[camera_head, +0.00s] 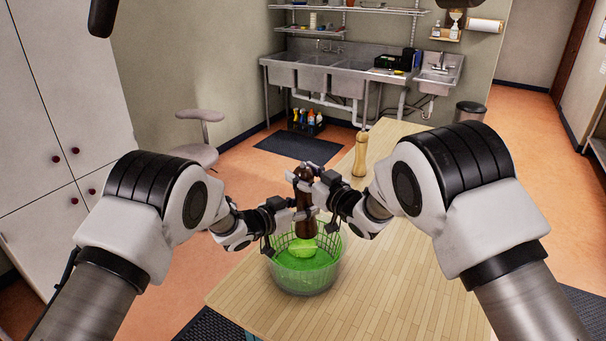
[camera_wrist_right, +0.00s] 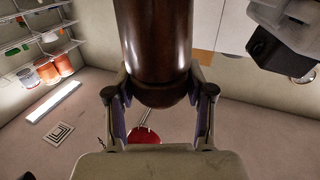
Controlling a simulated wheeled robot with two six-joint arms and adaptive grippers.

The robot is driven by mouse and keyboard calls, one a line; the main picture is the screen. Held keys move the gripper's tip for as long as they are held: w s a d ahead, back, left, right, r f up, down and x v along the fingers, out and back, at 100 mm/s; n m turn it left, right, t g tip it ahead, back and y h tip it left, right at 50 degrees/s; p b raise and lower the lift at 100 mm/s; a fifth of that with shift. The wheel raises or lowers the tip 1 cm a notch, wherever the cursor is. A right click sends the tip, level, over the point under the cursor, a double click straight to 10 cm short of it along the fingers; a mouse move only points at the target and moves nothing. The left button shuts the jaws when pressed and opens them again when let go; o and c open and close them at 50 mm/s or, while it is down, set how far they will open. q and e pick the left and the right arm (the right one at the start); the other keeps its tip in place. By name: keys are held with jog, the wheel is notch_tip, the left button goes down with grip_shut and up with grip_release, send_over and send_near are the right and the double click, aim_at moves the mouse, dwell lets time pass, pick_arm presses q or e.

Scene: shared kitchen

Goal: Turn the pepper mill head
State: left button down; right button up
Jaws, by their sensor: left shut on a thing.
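The dark brown pepper mill (camera_head: 305,226) is upright above a green basket (camera_head: 318,282) in the head view. My left gripper (camera_head: 300,213) is the lower one and is shut on the mill's body. My right gripper (camera_head: 309,180) is higher, around the top part of the mill. In the right wrist view the mill (camera_wrist_right: 158,45) runs down from the top edge, its rounded end between the fingers of my right gripper (camera_wrist_right: 160,92). The fingers are very near its sides; whether they press on it I cannot tell.
The basket has a bright green inside and a pale green thing (camera_head: 302,247) in it. It stands on a wooden table (camera_head: 390,290). The table's front right is clear.

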jog(key=o, duration=0.4)
jog(key=shift+c, duration=0.2)
jog(key=v, duration=1.2)
jog(key=shift+f, duration=0.1)
